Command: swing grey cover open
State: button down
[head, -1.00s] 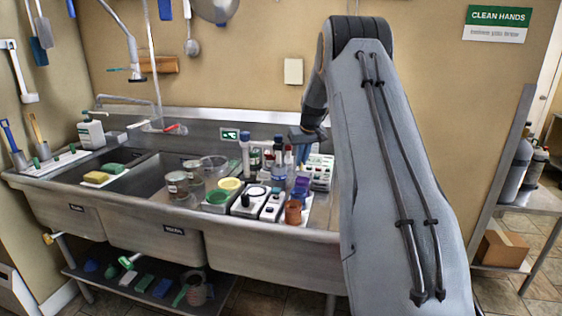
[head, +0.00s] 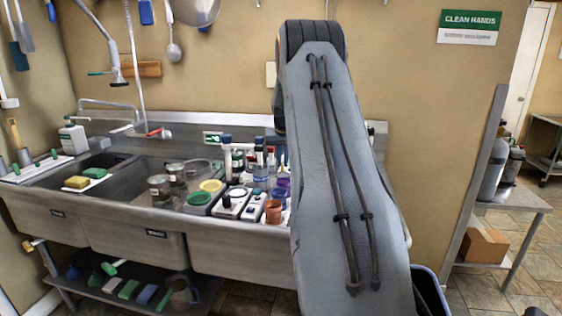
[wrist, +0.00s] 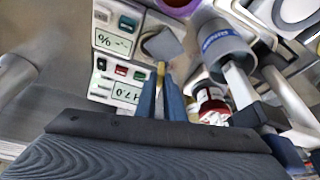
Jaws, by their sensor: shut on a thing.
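In the wrist view, a small grey plate, which looks like the grey cover (wrist: 162,43), stands out over a white instrument panel. A thin tan piece runs from its lower edge down between the blue fingers of my gripper (wrist: 160,82). The fingers are close together and shut on that piece. The panel has an upper unit marked % (wrist: 114,40) and a lower unit reading 7.0 (wrist: 118,88), with red and green buttons. The cover's hinge is not clear.
A grey cylinder with a blue label (wrist: 226,48) and a red-lidded jar (wrist: 213,104) stand close right of my gripper. In the head view, an orange cup (head: 273,211), a yellow-topped tub (head: 210,187) and several bottles crowd the sink (head: 150,200) counter left of my arm.

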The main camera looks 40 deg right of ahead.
aim_at(283, 175)
jog(key=c, duration=1.9)
grip_release()
jog(key=shift+o, duration=0.2)
jog(key=b+v, duration=0.2)
jog(key=v, duration=0.5)
jog(key=shift+r, duration=0.4)
jog(key=shift+a, duration=0.15)
